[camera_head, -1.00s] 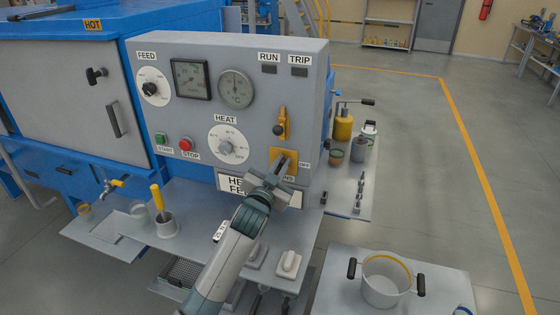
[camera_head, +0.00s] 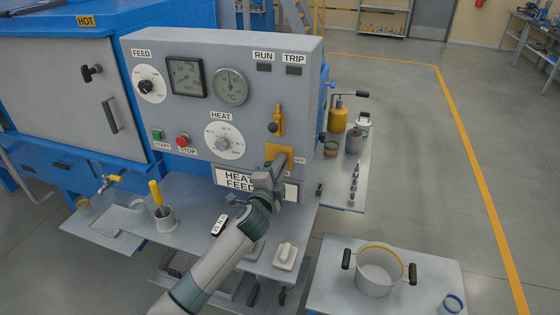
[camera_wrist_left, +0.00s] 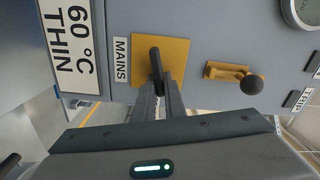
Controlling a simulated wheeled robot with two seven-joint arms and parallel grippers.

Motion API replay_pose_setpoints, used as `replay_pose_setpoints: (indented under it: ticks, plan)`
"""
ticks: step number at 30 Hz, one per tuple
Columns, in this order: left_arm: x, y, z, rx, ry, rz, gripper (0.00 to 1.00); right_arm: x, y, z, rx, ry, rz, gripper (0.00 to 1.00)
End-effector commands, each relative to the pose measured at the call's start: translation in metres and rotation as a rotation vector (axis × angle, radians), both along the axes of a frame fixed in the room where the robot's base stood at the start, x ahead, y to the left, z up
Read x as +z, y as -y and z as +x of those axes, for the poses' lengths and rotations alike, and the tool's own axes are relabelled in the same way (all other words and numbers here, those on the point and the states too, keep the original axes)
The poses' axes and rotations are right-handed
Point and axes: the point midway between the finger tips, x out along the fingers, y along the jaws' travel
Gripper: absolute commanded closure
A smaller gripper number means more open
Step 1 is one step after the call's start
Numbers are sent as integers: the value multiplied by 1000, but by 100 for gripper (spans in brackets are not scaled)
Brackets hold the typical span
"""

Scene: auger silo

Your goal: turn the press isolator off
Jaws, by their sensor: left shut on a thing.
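The press isolator is a dark handle on a yellow plate (camera_head: 274,149) at the lower right of the grey panel, with an OFF label (camera_head: 299,160) at its right. In the left wrist view the plate (camera_wrist_left: 178,60) sits by the MAINS label (camera_wrist_left: 122,61), and the dark handle (camera_wrist_left: 155,66) sticks out toward my fingers. My left gripper (camera_head: 275,168) is at the handle, shut on it; its fingers (camera_wrist_left: 161,103) also show in the left wrist view. The gripper hides part of the handle and the MAINS label in the head view. My right gripper is not in view.
A yellow lever with a dark knob (camera_head: 273,127) is just above the isolator. The HEAT dial (camera_head: 223,141) and red STOP button (camera_head: 182,140) are to the left. Below are a shelf with a cup (camera_head: 165,218) and a table with a pot (camera_head: 378,275).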

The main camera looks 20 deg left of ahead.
Motion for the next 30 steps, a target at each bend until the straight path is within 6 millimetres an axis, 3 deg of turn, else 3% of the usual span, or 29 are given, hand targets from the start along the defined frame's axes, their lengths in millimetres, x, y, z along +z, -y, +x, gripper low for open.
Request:
replay_pose_setpoints:
  ticks: [12, 28, 30]
  plan:
    - [-5, 1, 0, 0, 7, 236, 100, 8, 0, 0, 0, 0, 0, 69]
    - [-6, 1, 0, 0, 8, 268, 100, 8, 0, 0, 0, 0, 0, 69]
    - [-6, 1, 0, 0, 8, 268, 75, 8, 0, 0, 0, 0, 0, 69]
